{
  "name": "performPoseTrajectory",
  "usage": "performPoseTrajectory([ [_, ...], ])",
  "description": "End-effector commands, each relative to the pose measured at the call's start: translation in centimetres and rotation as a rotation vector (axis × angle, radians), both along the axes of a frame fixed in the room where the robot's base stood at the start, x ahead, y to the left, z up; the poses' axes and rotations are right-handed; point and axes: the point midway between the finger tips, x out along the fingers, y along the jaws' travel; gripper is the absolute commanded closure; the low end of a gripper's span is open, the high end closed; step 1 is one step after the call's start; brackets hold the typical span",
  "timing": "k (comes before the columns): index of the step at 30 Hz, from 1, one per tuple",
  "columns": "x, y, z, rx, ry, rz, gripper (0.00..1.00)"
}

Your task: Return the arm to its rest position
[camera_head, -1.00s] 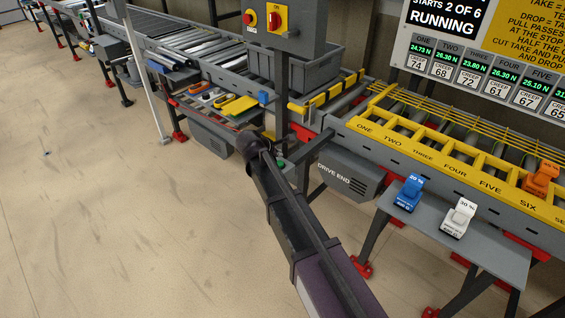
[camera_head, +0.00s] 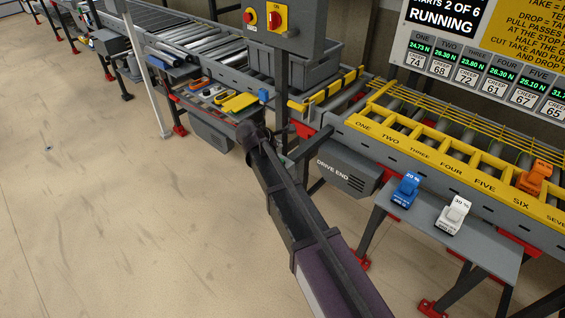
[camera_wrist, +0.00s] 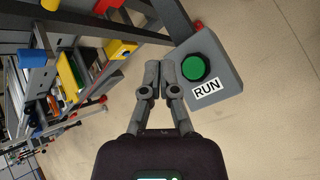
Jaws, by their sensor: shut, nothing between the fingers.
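My arm (camera_head: 298,215) reaches up from the bottom of the head view, angled to the left, and ends near the conveyor's drive end. My gripper (camera_wrist: 160,68) shows in the wrist view with its two fingers close together, shut and empty. Beside the fingertips in that view is a grey box with a green button (camera_wrist: 195,67) and a RUN label (camera_wrist: 207,92). The fingers look close to the box; whether they touch it I cannot tell. In the head view my gripper is hidden behind the arm.
The conveyor with its yellow numbered rack (camera_head: 450,160) runs along the right. A blue block (camera_head: 405,188) and a white block (camera_head: 453,215) stand on a grey shelf (camera_head: 478,250). A post with red and yellow switches (camera_head: 277,17) stands behind the arm. The left floor is clear.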

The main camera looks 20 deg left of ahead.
Motion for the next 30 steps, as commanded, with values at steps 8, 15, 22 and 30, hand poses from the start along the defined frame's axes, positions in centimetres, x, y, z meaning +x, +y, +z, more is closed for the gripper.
performPoseTrajectory([
  [8,0.0,0.0,0.0,0.0,0.0,0.0,1.0],
  [15,0.0,-1.0,-0.1,0.015,0.006,-0.025,1.0],
  [22,0.2,-6.2,-0.9,0.102,0.039,-0.172,1.0],
  [30,-0.6,-16.0,-2.4,0.281,0.097,-0.482,1.0],
])
